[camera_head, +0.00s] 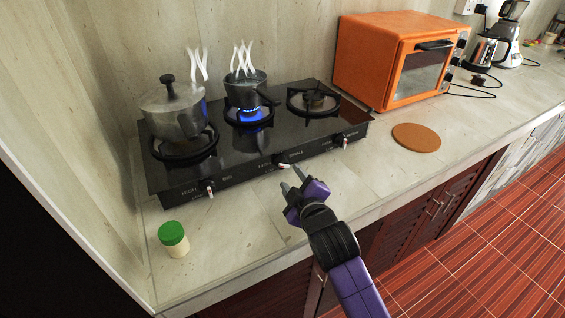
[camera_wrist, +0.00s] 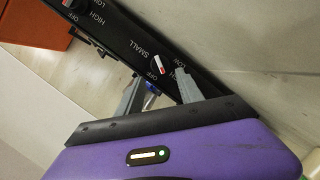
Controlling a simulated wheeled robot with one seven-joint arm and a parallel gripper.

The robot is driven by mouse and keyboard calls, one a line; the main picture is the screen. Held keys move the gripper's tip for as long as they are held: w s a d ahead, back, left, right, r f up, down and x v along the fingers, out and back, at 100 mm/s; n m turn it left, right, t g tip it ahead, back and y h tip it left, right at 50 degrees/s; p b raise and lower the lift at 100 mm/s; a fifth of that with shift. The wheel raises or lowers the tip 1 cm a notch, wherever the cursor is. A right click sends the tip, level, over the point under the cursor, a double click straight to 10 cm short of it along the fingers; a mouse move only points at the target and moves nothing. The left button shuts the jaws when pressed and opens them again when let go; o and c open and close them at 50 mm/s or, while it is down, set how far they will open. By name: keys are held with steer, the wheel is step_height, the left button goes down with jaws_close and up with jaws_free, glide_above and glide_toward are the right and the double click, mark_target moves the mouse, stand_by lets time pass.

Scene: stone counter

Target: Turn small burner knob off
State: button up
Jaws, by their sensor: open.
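The small burner knob (camera_head: 283,159) is the middle one on the black stove's front panel. It also shows in the wrist view as a round dark knob with a red and white pointer (camera_wrist: 158,66), beside the words SMALL, OFF and LOW. Its pointer is slanted. A blue flame (camera_head: 249,112) burns under the small dark pot (camera_head: 244,90) on the middle burner. My gripper (camera_head: 291,179) is open just in front of this knob. In the wrist view its fingertips (camera_wrist: 159,77) point at the panel on either side of the knob, with nothing held. I cannot tell whether they touch it.
A left knob (camera_head: 210,188) and a right knob (camera_head: 342,141) flank the small one. A lidded pot (camera_head: 174,110) steams on the left burner. A green-capped jar (camera_head: 173,239) stands front left. An orange oven (camera_head: 392,60) and a round board (camera_head: 416,137) are right.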

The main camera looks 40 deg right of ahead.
mark_target(284, 166)
steer(key=shift+x, duration=3.9)
steer(key=shift+p, duration=0.3)
jaws_close()
